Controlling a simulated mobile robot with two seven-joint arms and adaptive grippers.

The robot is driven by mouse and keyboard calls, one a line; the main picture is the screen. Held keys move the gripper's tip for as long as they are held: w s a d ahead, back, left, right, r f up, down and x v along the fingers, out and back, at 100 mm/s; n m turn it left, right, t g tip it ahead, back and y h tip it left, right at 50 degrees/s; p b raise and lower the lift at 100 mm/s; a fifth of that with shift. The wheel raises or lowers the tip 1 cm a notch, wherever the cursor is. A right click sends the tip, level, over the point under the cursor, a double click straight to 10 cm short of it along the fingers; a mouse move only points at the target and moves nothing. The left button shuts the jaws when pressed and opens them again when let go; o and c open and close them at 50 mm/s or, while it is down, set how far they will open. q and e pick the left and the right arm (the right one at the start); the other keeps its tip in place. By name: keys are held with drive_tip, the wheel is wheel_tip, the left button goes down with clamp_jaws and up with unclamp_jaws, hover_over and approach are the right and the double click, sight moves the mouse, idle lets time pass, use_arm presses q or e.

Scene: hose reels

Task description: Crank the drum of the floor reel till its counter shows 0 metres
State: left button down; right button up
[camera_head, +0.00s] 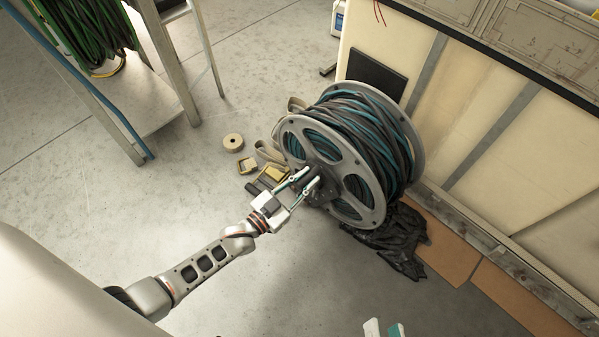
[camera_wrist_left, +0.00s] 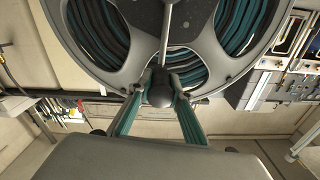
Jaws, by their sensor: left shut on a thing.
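The floor reel has a grey drum (camera_head: 353,219) wound with dark and teal hose (camera_head: 372,130), standing on the floor beside the cream cabinet. My left gripper (camera_head: 308,178) is at the drum's near face. In the left wrist view its teal-padded fingers are shut on the dark round crank knob (camera_wrist_left: 159,88), which sits at the end of a thin light arm (camera_wrist_left: 165,38). The counter cannot be made out in either view.
A tape roll (camera_head: 233,142) and small yellow boxes (camera_head: 273,174) lie left of the reel. Black plastic sheeting (camera_head: 401,240) lies at its lower right. A metal frame (camera_head: 178,75) with green hose stands upper left. The lower middle floor is clear.

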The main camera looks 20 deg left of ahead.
use_arm(q)
drive_tip(key=shift+s+d+f, duration=0.2)
drive_tip(key=shift+d, duration=0.25)
drive_tip(key=shift+s+d+f, duration=0.15)
drive_tip(key=shift+s+d, duration=0.05)
drive_tip(key=shift+d, duration=0.2)
drive_tip(key=c, duration=1.8)
unclamp_jaws()
drive_tip(key=shift+c, duration=0.2)
drive_tip(key=shift+a, duration=0.1)
drive_tip(key=v, duration=1.2)
drive_tip(key=shift+w+r, duration=0.1)
drive_tip(key=shift+r, duration=0.1)
